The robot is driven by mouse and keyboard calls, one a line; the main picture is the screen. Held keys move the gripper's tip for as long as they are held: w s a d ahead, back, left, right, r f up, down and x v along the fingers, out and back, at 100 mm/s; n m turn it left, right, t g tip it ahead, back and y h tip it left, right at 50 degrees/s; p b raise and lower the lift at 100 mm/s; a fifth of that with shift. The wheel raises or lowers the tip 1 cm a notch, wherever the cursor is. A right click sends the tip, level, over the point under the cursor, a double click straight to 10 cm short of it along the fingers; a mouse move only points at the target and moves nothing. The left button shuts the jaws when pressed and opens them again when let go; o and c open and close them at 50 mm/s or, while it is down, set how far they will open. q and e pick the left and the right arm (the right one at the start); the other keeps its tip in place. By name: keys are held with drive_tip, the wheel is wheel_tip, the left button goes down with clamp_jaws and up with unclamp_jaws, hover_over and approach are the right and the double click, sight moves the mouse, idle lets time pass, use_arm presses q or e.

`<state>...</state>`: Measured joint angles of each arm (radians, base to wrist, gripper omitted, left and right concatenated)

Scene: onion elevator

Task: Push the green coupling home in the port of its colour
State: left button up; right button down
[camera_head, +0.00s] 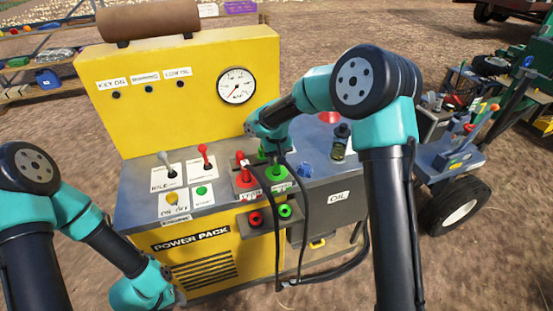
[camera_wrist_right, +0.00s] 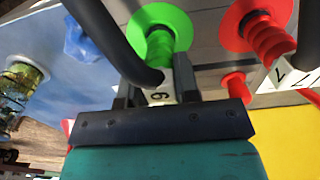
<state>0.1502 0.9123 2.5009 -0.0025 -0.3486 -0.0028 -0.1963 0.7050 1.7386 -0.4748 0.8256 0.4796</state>
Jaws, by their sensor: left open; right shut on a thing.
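The green coupling (camera_wrist_right: 160,50) is ribbed, with a white tag and a black hose. In the right wrist view its front end lies within a green ring-shaped port (camera_wrist_right: 183,25); how deep it sits I cannot tell. My right gripper (camera_wrist_right: 155,92) is shut on the coupling's tagged end. In the head view this gripper (camera_head: 266,150) is above the green plate (camera_head: 281,187), its fingers mostly hidden. The red coupling (camera_wrist_right: 268,42) stands within a red ring (camera_wrist_right: 235,22) beside it. My left gripper (camera_head: 172,297) is open and empty, low at the left front.
The yellow power pack (camera_head: 190,120) has levers (camera_head: 205,152) left of the couplings. Red (camera_head: 255,218) and green (camera_head: 285,211) round fittings are on its front. Black hoses (camera_head: 303,225) hang down the front.

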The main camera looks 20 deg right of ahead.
drive_tip(key=shift+f, duration=0.1)
idle(0.3)
drive_tip(key=shift+c, duration=1.9)
unclamp_jaws()
drive_tip(key=shift+r, duration=3.55)
